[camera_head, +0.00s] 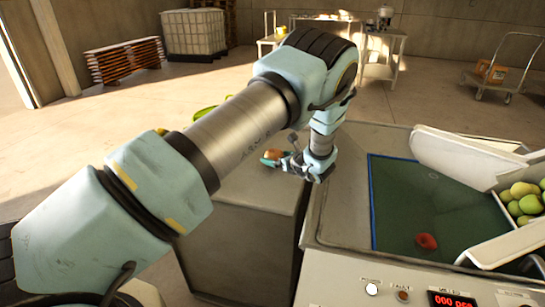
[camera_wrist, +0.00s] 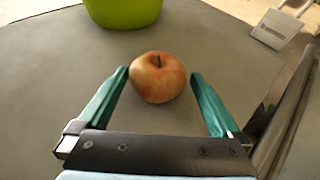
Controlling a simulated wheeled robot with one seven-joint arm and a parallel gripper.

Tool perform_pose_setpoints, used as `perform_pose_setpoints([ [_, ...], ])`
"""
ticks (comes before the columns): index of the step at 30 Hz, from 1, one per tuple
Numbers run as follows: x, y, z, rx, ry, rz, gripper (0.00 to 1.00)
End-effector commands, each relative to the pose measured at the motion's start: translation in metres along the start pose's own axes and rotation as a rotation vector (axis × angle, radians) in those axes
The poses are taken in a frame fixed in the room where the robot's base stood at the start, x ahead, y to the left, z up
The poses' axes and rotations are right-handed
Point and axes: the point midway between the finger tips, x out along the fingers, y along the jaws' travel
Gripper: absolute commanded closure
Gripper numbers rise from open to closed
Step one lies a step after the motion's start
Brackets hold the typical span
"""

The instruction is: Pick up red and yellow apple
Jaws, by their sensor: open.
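The red and yellow apple (camera_wrist: 158,78) stands on the grey counter top in the wrist view, stem up. My gripper (camera_wrist: 160,82) is open, with its two green fingers low over the counter. The apple is at the fingertips, one finger to its left and one to its right, with a wider gap on the right side. In the head view the apple (camera_head: 272,154) shows small beside my gripper (camera_head: 285,160), partly covered by it.
A green bowl (camera_wrist: 122,10) stands just behind the apple. To the right in the head view, a machine has a green bed (camera_head: 420,195) with a red apple (camera_head: 426,241) on it and a tray with several green apples (camera_head: 524,198). A grey raised edge (camera_wrist: 290,110) runs right of my gripper.

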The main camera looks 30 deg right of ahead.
Motion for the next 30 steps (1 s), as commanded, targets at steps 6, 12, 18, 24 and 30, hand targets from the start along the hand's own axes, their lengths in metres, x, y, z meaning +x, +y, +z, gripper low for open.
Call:
perform_pose_setpoints([
  [6, 0.022, 0.003, 0.005, -0.001, 0.001, 0.003, 0.00],
  [12, 0.048, 0.002, 0.002, -0.002, 0.002, 0.001, 0.00],
  [18, 0.054, 0.002, 0.001, -0.002, 0.001, 0.000, 0.00],
  [24, 0.053, 0.002, 0.001, -0.002, 0.001, 0.000, 0.11],
  [30, 0.053, 0.002, 0.001, -0.001, 0.001, 0.000, 0.34],
])
